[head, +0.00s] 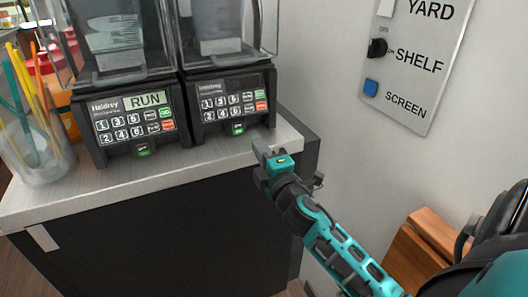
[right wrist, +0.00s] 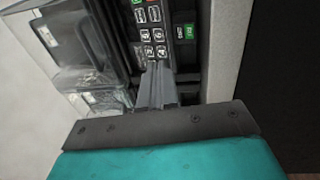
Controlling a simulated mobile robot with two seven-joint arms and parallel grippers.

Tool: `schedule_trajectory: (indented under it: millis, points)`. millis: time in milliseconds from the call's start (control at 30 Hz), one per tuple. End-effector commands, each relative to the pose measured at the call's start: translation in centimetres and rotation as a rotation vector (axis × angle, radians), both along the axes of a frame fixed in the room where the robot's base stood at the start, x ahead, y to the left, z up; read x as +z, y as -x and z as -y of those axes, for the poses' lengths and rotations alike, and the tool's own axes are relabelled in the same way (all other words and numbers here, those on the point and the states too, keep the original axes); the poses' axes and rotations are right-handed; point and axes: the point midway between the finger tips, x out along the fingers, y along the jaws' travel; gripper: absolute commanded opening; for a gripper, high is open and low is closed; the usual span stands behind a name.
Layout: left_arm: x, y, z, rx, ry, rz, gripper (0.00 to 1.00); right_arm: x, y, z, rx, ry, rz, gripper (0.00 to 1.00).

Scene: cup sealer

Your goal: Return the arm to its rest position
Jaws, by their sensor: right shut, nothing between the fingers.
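My right gripper (head: 262,152) reaches in from the lower right in the head view, with its teal arm behind it. Its fingers are shut and hold nothing. The fingertips are near the front right edge of the counter, in front of the right-hand machine (head: 234,100). In the right wrist view the shut fingers (right wrist: 157,85) point toward that machine's keypad. I cannot tell from these views whether they touch it. My left gripper is not in view.
A second machine (head: 130,118) with a "RUN" display stands to the left on the counter (head: 50,203). A clear cup of straws (head: 38,150) is at the far left. A wall panel (head: 410,65) with a knob and blue button is at the upper right. A wooden object (head: 420,250) is at the lower right.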

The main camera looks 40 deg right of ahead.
Motion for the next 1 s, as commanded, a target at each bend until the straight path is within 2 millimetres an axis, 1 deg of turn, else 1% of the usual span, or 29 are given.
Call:
schedule_trajectory:
  millis: [33, 200, 367, 800, 867, 967, 1000]
  points:
    - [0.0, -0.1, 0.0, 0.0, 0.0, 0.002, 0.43, 0.0, 0.6, -0.1, 0.0, 0.0, -0.002, 0.0]
    - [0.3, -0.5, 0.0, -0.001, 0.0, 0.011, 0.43, 0.2, 1.4, -0.3, -0.001, 0.0, -0.001, 0.0]
    - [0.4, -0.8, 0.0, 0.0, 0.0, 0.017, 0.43, 0.2, 1.5, -0.3, -0.001, -0.001, 0.0, 0.0]
    - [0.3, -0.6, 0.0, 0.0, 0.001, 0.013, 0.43, 0.0, 1.5, -0.4, 0.001, -0.008, -0.004, 0.0]
    - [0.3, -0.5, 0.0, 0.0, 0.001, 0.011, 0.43, -0.8, 1.7, -0.7, 0.011, -0.043, -0.019, 0.0]
    - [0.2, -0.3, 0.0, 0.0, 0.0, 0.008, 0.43, -4.2, 2.8, -2.1, 0.045, -0.201, -0.079, 0.0]
    - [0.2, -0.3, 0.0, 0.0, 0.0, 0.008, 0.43, -6.2, 3.5, -3.1, 0.062, -0.301, -0.117, 0.0]
